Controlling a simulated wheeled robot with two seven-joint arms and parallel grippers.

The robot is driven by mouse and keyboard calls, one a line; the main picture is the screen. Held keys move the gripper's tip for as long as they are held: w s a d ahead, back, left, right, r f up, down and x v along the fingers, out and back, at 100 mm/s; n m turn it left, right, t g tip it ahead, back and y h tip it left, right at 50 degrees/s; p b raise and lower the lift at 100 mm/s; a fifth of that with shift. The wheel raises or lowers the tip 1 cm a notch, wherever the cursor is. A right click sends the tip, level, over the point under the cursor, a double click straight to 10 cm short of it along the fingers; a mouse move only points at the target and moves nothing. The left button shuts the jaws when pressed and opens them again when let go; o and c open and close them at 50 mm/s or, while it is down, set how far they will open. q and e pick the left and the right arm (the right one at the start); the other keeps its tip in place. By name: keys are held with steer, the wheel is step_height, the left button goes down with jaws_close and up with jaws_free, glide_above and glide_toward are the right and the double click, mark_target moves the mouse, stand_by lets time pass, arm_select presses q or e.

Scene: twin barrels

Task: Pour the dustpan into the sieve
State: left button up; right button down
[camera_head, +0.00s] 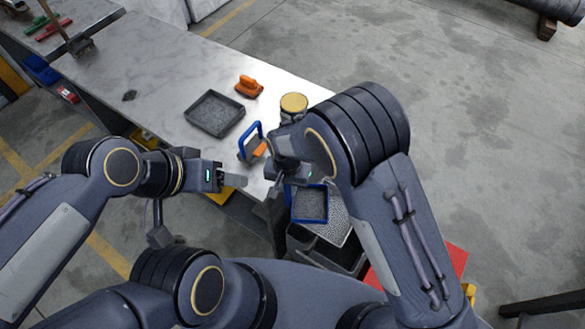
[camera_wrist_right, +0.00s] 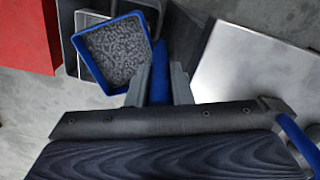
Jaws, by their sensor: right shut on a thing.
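The blue dustpan (camera_head: 311,205) holds grey granules, which also show in the wrist view (camera_wrist_right: 115,50). My right gripper (camera_wrist_right: 158,82) is shut on the dustpan's blue handle (camera_wrist_right: 160,66). In the head view, the dustpan is just off the table's near right corner, above dark bins. A pale speckled surface (camera_head: 338,217) lies beside and partly under it; this looks like the sieve, but its outline is mostly hidden by the dustpan and my arm. My left gripper (camera_head: 232,181) is over the table's near edge, apart from the dustpan; its finger gap cannot be made out.
Dark bins (camera_head: 334,254) stand beside a red box (camera_head: 453,262). On the metal table (camera_head: 165,70) are a dark tray (camera_head: 214,113), an orange tool (camera_head: 249,87), a blue-handled tool (camera_head: 251,141) and a yellow-topped jar (camera_head: 294,103). The table's middle left is mostly clear.

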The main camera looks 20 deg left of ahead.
steer(key=shift+w+d+r+y+b, duration=0.2)
steer(key=shift+d+y+b, duration=0.25)
steer(key=shift+d+y, duration=0.15)
steer(key=w+d+g+y+b, duration=0.1)
steer(key=d+y+b, duration=0.5)
steer(key=b, duration=0.5)
steer(key=shift+w+d+r+g+y+b, duration=0.2)
steer(key=shift+d+g+y+b, duration=0.15)
steer(key=shift+d, duration=0.2)
stand_by(2.2)
steer(key=w+d+g+y+b, duration=0.1)
steer(key=d+y+b, duration=0.5)
steer(key=d+b, duration=0.2)
steer(key=shift+w+f, duration=0.25)
steer(key=shift+w, duration=0.1)
stand_by(1.8)
